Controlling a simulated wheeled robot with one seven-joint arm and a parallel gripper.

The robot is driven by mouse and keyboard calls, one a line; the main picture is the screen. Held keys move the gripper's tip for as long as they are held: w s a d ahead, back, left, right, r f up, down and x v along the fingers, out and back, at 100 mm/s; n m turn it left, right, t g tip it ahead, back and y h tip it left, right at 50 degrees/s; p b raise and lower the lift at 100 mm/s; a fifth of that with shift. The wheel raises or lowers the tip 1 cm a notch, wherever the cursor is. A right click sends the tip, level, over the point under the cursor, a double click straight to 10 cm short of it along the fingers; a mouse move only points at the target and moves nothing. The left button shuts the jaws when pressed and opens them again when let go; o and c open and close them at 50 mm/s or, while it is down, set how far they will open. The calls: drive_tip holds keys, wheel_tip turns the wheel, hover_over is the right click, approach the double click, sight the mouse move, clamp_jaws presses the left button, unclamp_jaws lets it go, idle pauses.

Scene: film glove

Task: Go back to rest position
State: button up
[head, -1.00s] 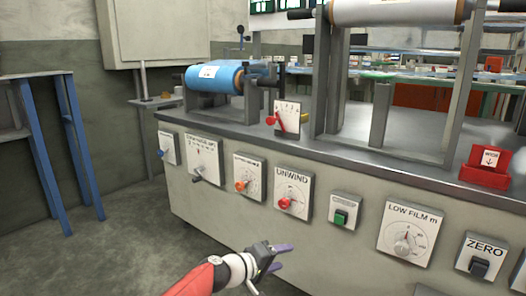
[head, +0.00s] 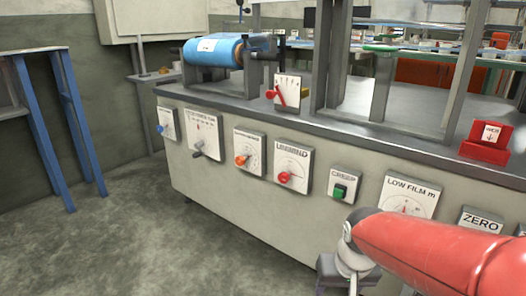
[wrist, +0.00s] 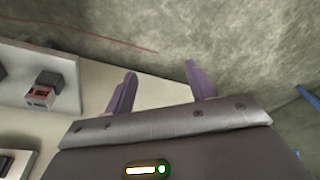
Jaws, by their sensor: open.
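My gripper (wrist: 158,92) is open and empty in the wrist view, its two purple fingers spread apart in front of the machine's pale side and the grey floor. In the head view my red arm reaches in from the lower right, in front of the low film dial panel (head: 402,196). Nothing is held.
The machine (head: 215,215) has a front row of panels, including the unwind dial (head: 291,167) and green button (head: 340,190). A blue roll (head: 213,50) lies on top. A blue-legged table (head: 30,75) stands left. The floor (head: 110,240) between is clear.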

drive_tip(key=s+r+t, duration=0.3)
drive_tip(key=s+r, duration=0.4)
drive_tip(key=s, duration=0.3)
wheel_tip(320, 180, up, 12)
drive_tip(key=p, duration=1.2)
drive_tip(key=shift+h, duration=0.3)
